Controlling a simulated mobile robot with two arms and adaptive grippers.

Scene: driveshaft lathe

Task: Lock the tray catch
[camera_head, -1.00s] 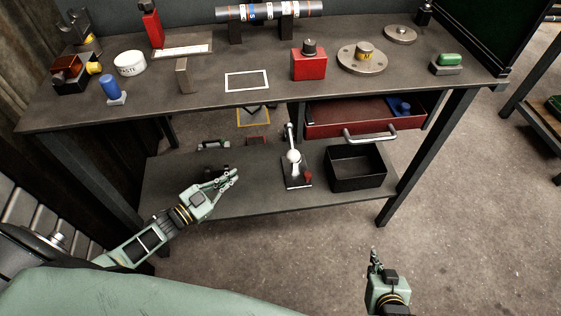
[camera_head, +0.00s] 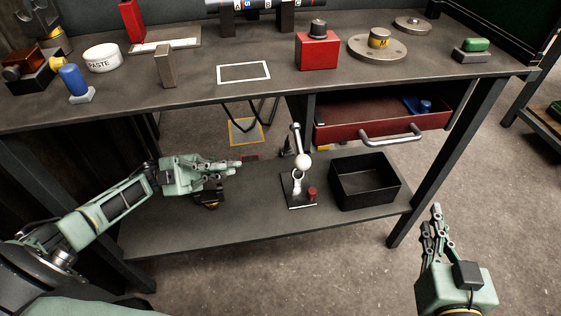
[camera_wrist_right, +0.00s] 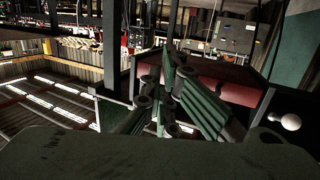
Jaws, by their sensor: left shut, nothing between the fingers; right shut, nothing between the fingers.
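On the lower shelf (camera_head: 240,221) stands a lever (camera_head: 296,141) with a white ball knob (camera_head: 303,161), on a small base plate (camera_head: 294,192) beside a red knob (camera_head: 312,193). I take this to be the catch, though no label shows. My left gripper (camera_head: 240,165) is shut and empty, over the shelf to the left of the lever and apart from it. My right gripper (camera_head: 436,215) is shut and empty, to the right of the shelf in front of the table leg. Its fingers fill the middle of the right wrist view (camera_wrist_right: 168,95), with a white ball (camera_wrist_right: 290,122) at the right.
A black open tray (camera_head: 364,196) stands right of the lever. Above it, a red drawer (camera_head: 360,132) is pulled out, its handle (camera_head: 391,137) jutting forward. The bench top (camera_head: 200,92) holds a red block (camera_head: 316,52) and several other items. Floor is clear at the front.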

